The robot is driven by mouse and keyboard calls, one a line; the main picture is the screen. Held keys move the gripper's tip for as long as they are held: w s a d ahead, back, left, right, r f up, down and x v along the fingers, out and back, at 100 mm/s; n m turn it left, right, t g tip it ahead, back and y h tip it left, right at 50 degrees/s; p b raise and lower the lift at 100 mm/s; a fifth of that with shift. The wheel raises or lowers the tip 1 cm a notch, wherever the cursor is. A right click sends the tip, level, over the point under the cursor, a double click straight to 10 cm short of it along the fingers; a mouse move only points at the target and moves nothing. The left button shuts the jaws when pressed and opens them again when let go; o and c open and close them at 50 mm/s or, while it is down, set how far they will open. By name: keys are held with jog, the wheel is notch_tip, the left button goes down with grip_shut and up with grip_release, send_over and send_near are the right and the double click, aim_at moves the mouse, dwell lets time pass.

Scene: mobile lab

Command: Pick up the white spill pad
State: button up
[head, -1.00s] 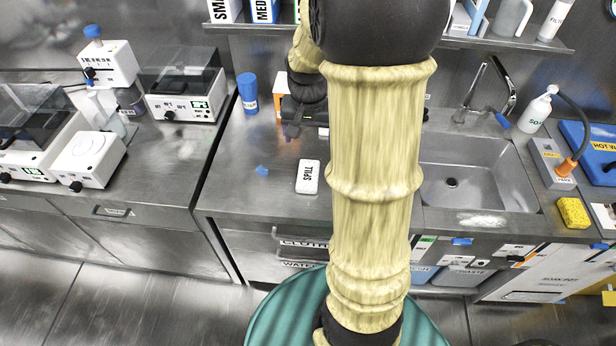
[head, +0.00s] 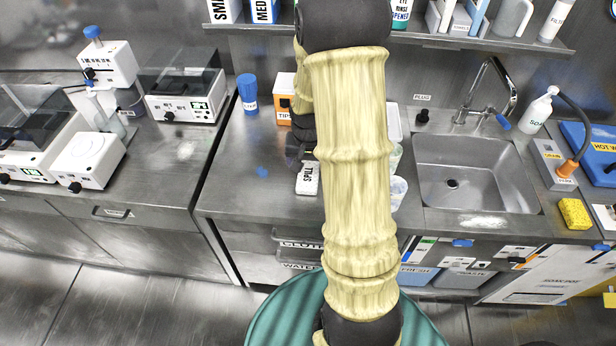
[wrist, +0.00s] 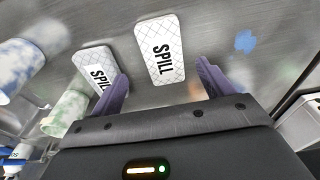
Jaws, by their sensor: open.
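A white spill pad (head: 307,180) marked SPILL lies flat on the steel counter in the head view, its far end close to the dark gripper parts. In the wrist view one white pad (wrist: 161,50) lies ahead, between the lines of the fingers. A second white SPILL pad (wrist: 95,66) lies to its left, partly covered by the left finger; in the head view I cannot make it out, and my arm hides part of the counter. My gripper (wrist: 163,82) is open and empty, its fingers apart and short of the middle pad.
A blue-speckled cup (wrist: 20,68) and a greenish cup (wrist: 64,113) stand left of the pads in the wrist view. In the head view an orange tips box (head: 284,98) and blue bottle (head: 247,92) stand behind. The sink (head: 470,170) is right; counter left of the pad is mostly clear.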

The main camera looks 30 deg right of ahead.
aim_at(308, 174)
jog(key=shift+w+d+f, duration=0.1)
jog(key=shift+w+f, duration=0.1)
jog(key=shift+f, duration=0.65)
jog(key=shift+w+a+f, duration=0.1)
jog(key=shift+w+f, duration=0.1)
jog(key=shift+f, duration=0.65)
jog(key=shift+w+d+f, duration=0.1)
jog(key=shift+w+f, duration=0.1)
jog(key=shift+f, duration=0.65)
jog(key=c, duration=1.1)
jog(key=shift+c, duration=0.2)
jog(key=shift+r, duration=0.1)
notch_tip(308, 174, up, 10)
